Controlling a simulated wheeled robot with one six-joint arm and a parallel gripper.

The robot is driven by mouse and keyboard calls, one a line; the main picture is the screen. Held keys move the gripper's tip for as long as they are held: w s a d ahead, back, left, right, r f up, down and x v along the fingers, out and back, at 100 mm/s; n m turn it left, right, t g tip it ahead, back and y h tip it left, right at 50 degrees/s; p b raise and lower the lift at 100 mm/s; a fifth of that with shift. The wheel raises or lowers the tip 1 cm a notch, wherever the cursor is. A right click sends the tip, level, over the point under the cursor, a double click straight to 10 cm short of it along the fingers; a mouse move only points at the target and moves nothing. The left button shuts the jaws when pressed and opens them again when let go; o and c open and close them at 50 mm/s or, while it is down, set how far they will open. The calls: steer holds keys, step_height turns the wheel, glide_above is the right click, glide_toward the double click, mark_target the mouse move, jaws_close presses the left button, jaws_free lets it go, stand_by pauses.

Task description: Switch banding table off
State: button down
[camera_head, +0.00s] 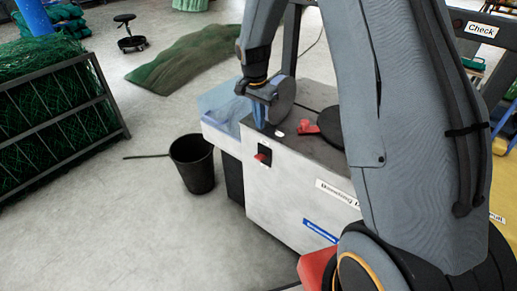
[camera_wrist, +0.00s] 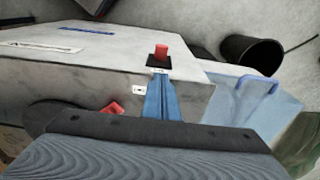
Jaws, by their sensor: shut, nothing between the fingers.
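The banding table (camera_head: 285,205) is a pale grey machine with a dark top and a label on its front, partly hidden behind my arm. A red switch (camera_head: 263,157) on a black plate sits on its front face near the top left corner. In the wrist view the red switch (camera_wrist: 161,51) stands just beyond my fingertips. My gripper (camera_head: 258,124) is shut and empty, its blue fingers above the table's edge near the switch. In the wrist view my gripper (camera_wrist: 159,77) points at the switch's black plate; I cannot tell whether it touches.
A black bucket (camera_head: 193,165) stands on the floor left of the table. A pale blue tray (camera_head: 222,112) adjoins the table's left end. A red part (camera_head: 306,127) lies on the top.

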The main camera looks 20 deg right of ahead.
steer(key=p, duration=0.3)
glide_above(257, 158)
steer(key=w+d, duration=0.2)
steer(key=f, duration=0.9)
steer(key=shift+s+f, duration=0.25)
steer(key=shift+f, duration=0.05)
steer(key=shift+s+a+f+p, duration=0.15)
steer(key=shift+a+f, duration=0.05)
steer(key=shift+f, duration=0.3)
steer(key=shift+s+a+f+p, duration=0.15)
steer(key=shift+a+f, duration=0.05)
steer(key=shift+f, duration=0.25)
steer(key=shift+s+a+f, duration=0.15)
steer(key=shift+a+f, duration=0.05)
steer(key=shift+f, duration=0.55)
steer(key=shift+s+a+f+b, duration=0.35)
steer(key=shift+a+f+b, duration=0.2)
steer(key=shift+b, duration=0.25)
steer(key=f+b, duration=0.1)
steer(key=b, duration=0.1)
steer(key=s+a+f+b, duration=0.1)
steer(key=b, duration=0.1)
steer(key=shift+s+a+f, duration=0.1)
steer(key=shift+a+f, duration=0.2)
steer(key=shift+d+r, duration=0.1)
